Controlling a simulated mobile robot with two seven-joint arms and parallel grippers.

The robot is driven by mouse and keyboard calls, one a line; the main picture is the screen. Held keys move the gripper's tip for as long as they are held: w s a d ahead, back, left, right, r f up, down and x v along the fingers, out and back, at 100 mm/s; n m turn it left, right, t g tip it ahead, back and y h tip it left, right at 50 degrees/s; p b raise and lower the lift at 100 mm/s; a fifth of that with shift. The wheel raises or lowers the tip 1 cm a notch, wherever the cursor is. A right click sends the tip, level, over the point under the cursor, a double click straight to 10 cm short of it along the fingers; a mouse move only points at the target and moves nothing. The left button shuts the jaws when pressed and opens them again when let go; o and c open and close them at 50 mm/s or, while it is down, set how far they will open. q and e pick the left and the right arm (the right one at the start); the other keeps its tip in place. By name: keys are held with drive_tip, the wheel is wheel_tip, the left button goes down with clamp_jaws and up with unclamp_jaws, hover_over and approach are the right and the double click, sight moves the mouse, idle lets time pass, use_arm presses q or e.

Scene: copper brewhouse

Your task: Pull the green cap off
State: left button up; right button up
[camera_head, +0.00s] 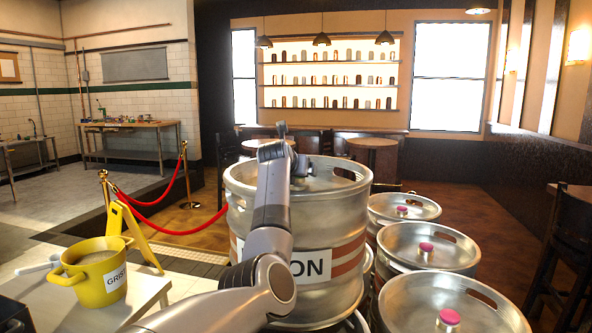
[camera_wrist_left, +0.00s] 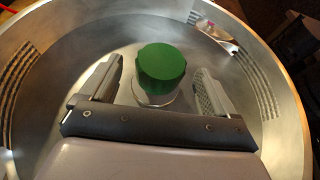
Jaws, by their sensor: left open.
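The green cap (camera_wrist_left: 161,68) sits on a short metal neck (camera_wrist_left: 156,97) in the middle of the recessed top of a large steel keg (camera_head: 344,228). My left gripper (camera_wrist_left: 158,75) is open, with one finger on each side of the cap and a visible gap on both sides. The cap appears beyond the fingers' near parts, and I cannot tell how deep it lies between them. In the head view my left arm reaches over the keg and hides the cap. My right gripper is not in view.
The keg's raised rim (camera_wrist_left: 30,60) surrounds my left gripper. Smaller kegs with pink caps (camera_head: 426,247) stand close on the right. A yellow pot (camera_head: 92,284) stands on a white table at the left, near a yellow floor sign (camera_head: 141,237) and a red rope (camera_head: 175,229).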

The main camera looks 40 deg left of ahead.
use_arm(q)
drive_tip(key=shift+w+a, duration=0.15)
drive_tip(key=shift+f, duration=0.1)
drive_tip(key=c, duration=1.1)
drive_tip(key=shift+c, duration=0.2)
drive_tip(key=shift+r+p, duration=0.7)
drive_tip(key=shift+p, duration=0.45)
drive_tip(key=shift+r+p, duration=1.75)
drive_tip(key=shift+p, duration=0.75)
